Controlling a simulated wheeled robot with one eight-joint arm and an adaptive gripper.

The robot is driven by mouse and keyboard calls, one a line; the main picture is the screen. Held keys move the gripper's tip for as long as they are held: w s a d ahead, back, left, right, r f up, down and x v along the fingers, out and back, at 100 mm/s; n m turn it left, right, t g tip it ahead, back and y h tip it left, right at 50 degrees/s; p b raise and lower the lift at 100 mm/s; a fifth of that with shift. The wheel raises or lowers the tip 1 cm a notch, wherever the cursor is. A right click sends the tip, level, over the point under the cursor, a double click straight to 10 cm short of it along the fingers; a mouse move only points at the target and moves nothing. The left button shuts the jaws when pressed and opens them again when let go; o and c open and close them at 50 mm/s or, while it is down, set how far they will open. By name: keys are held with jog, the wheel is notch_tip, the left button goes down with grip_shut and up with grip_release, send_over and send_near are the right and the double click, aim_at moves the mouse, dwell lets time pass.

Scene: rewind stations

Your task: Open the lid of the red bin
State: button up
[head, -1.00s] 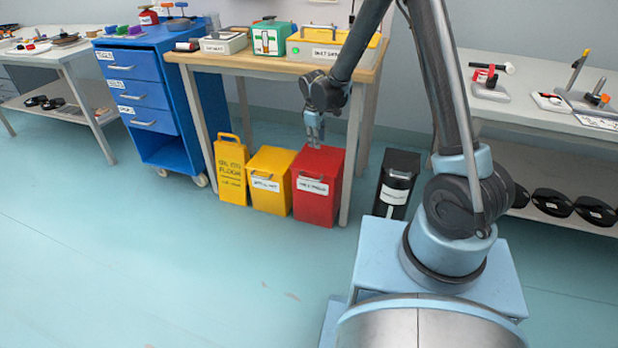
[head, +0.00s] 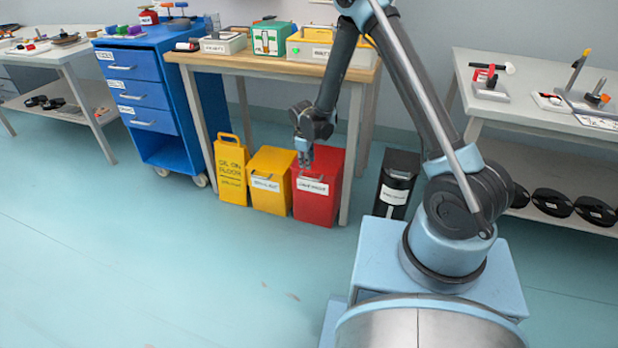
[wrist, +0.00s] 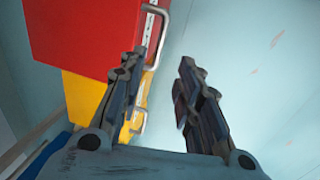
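The red bin (head: 318,200) stands on the floor under the wooden workbench, its red lid down, with a white label and a metal handle on its front. In the wrist view the red bin (wrist: 75,35) fills the upper left, and its bent metal handle (wrist: 158,35) lies just beyond the left finger. My gripper (head: 305,160) is in front of the bin's upper front left area in the head view. In the wrist view my gripper (wrist: 160,85) is open, its two fingers apart with bare floor between them. I see no clear contact with the handle.
A yellow bin (head: 268,192) stands directly left of the red bin, with a yellow floor sign (head: 230,180) beyond it. A black bin (head: 396,185) stands to the right past a leg of the wooden bench (head: 270,64). The floor in front is clear.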

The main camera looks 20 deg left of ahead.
aim_at(309, 179)
jog(key=shift+w+d+f, duration=0.1)
jog(key=shift+w+f, duration=0.25)
jog(key=shift+f, duration=1.35)
jog(key=shift+w+a+f, duration=0.1)
jog(key=shift+w+f, duration=0.2)
jog(key=shift+f, duration=1.4)
jog(key=shift+w+d+f, duration=0.1)
jog(key=shift+w+f, duration=0.25)
jog(key=shift+f, duration=1.35)
grip_shut()
